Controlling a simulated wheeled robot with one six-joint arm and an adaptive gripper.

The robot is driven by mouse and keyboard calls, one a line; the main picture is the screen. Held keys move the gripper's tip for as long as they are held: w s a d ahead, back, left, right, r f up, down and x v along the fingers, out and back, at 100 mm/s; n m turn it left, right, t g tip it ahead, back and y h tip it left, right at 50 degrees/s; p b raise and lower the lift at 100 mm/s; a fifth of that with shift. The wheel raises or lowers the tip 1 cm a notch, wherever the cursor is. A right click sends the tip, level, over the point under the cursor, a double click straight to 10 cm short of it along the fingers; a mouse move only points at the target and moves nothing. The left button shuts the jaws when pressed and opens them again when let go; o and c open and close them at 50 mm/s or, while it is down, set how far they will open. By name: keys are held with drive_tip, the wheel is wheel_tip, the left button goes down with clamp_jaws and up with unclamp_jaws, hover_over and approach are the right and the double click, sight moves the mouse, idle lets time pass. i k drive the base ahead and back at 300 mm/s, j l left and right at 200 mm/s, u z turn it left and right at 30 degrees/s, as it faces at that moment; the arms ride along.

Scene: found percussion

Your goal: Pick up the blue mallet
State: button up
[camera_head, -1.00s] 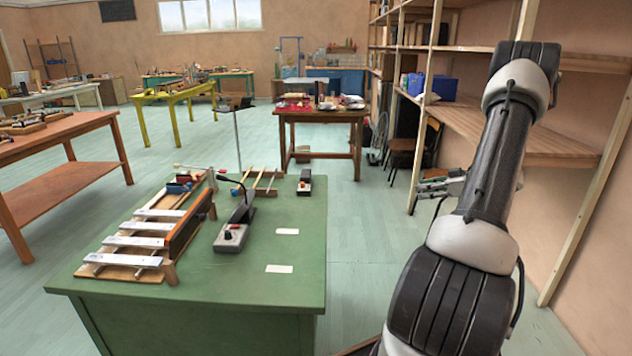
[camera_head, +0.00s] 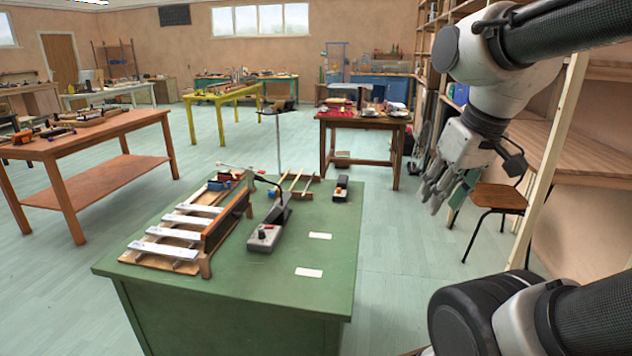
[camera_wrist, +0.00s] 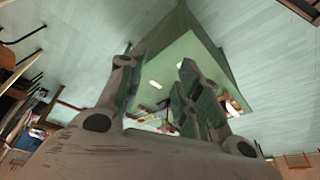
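Small blue pieces (camera_head: 216,185) lie at the back left of the green table (camera_head: 330,255), among sticks and blocks. They are too small to tell apart. A thin stick with a red end (camera_head: 222,166) lies close by. My gripper (camera_head: 434,194) hangs in the air to the right of the green table, well apart from it. In the wrist view my gripper (camera_wrist: 160,66) has its two fingers spread with nothing between them, and the green table (camera_wrist: 205,45) shows beyond.
A metal-bar xylophone (camera_head: 180,235) and a grey box with a black arm (camera_head: 264,237) stand on the green table. Two white cards (camera_head: 309,272) lie at its bare right side. A chair (camera_head: 497,198) and wooden shelves (camera_head: 590,150) stand near my gripper. A brown table (camera_head: 100,135) is at left.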

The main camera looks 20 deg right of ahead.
sight(271, 194)
drive_tip(key=l+u, duration=0.15)
drive_tip(key=l, duration=0.55)
drive_tip(key=k+l+u, duration=0.15)
drive_tip(key=l, duration=0.5)
drive_tip(key=i+l+u, duration=0.15)
drive_tip(key=l, duration=0.25)
drive_tip(key=i+l+u, duration=0.2)
drive_tip(key=l, duration=0.25)
drive_tip(key=l+u, duration=0.15)
drive_tip(key=l, duration=0.25)
drive_tip(key=i+l+u, duration=0.2)
drive_tip(key=i+l, duration=0.2)
drive_tip(key=l, duration=0.2)
drive_tip(key=i+l+u, duration=0.1)
drive_tip(key=l, duration=0.2)
drive_tip(key=i+l+u, duration=0.2)
drive_tip(key=i+l, duration=0.15)
drive_tip(key=l, duration=0.3)
drive_tip(key=i+l+u, duration=0.1)
drive_tip(key=l, duration=0.25)
drive_tip(key=i+l+u, duration=0.1)
drive_tip(key=l, duration=0.25)
drive_tip(key=i, duration=0.1)
